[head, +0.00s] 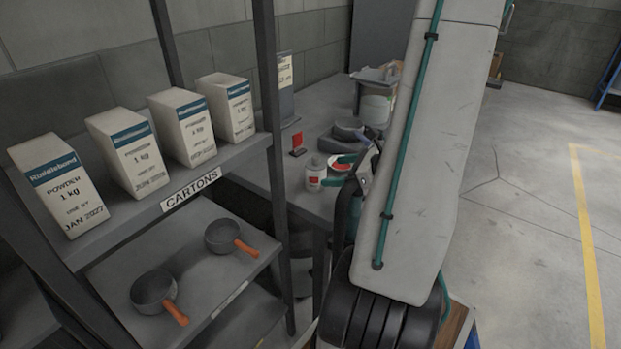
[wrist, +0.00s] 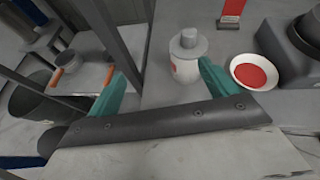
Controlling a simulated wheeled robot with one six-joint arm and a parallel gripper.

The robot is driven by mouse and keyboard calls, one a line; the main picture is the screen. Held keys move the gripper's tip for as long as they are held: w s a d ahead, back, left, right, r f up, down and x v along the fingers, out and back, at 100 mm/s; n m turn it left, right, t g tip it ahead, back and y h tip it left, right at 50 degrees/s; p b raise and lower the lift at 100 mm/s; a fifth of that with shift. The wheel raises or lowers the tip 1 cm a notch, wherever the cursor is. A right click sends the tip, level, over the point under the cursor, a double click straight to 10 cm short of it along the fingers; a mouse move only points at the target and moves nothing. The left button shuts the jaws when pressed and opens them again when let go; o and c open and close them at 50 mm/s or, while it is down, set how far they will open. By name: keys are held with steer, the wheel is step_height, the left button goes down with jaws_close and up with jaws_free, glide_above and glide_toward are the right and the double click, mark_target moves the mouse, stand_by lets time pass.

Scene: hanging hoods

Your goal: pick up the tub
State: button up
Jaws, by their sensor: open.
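A small white tub (head: 315,173) with a grey lid and a red label stands upright on the grey table. It also shows in the wrist view (wrist: 186,56), beyond my fingers and closer to the right one. My gripper (wrist: 163,84) is open, its two teal fingers spread wide with nothing held between them. The right finger overlaps the tub's lower right side in the wrist view; I cannot tell whether they touch. In the head view my arm hides much of the gripper, beside the tub.
A white dish of red material (wrist: 254,72) sits right of the tub, near a dark device (wrist: 293,50). A red sign (head: 298,145) stands behind. Left is a shelf rack with cartons (head: 183,127) and pans (head: 154,291); its post (head: 270,140) stands near the table.

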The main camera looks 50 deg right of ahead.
mark_target(316, 169)
steer(key=w+d+f, duration=0.1)
steer(key=w+f+m+h, duration=0.1)
steer(key=w, duration=0.1)
steer(key=w+d+f+m, duration=0.1)
steer(key=shift+w+d+h, duration=0.3)
steer(key=shift+w+h, duration=0.05)
steer(key=shift+h, duration=0.05)
steer(key=shift+d+x, duration=0.2)
steer(key=shift+x, duration=1.4)
steer(key=shift+d+x, duration=0.15)
steer(key=shift+x, duration=1.45)
steer(key=shift+s+f, duration=0.1)
steer(key=shift+f, duration=0.05)
steer(key=c, duration=0.9)
